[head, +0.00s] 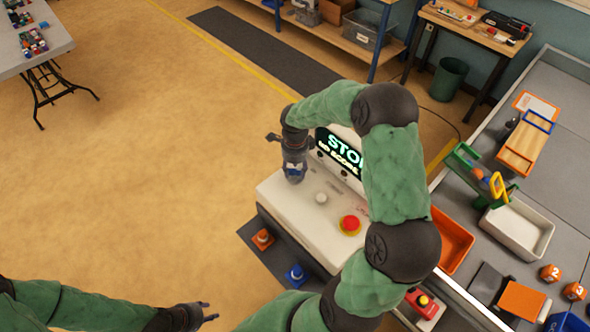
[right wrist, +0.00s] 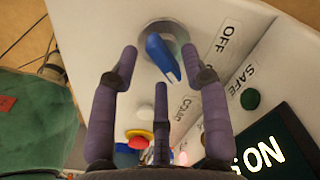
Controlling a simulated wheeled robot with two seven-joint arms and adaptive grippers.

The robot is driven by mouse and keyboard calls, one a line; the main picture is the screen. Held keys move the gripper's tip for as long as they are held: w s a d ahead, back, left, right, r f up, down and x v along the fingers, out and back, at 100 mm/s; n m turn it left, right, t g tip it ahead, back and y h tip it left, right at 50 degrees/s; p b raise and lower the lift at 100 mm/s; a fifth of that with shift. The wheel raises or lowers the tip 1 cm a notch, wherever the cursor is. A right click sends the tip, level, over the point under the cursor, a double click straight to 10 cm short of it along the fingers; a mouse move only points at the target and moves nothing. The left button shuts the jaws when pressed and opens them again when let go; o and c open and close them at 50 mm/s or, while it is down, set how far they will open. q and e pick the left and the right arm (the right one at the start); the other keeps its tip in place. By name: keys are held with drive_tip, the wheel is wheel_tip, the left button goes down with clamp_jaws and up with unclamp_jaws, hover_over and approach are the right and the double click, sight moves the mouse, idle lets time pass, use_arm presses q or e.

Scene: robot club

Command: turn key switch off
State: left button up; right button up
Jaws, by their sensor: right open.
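The key switch (right wrist: 163,57) has a blue handle in a round metal collar on a white panel, seen in the right wrist view. Its handle slants, with the lower end toward the label that seems to read COUNT (right wrist: 182,108); the OFF label (right wrist: 230,38) is to its upper right. My right gripper (right wrist: 160,65) is open, its fingers spread around the handle; I cannot tell whether they touch it. In the head view my right gripper (head: 293,172) is over the left part of the white console (head: 300,215). My left gripper (head: 208,312) is open and empty at the bottom.
The console carries a lit screen (head: 340,152), a red button (head: 350,224) and a pale knob (head: 321,198). Orange (head: 263,239) and blue (head: 296,274) items stand before it. A grey table with trays (head: 518,228) is at right.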

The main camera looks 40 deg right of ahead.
drive_tip(key=shift+w+d+f, duration=0.1)
drive_tip(key=shift+f, duration=0.4)
clamp_jaws()
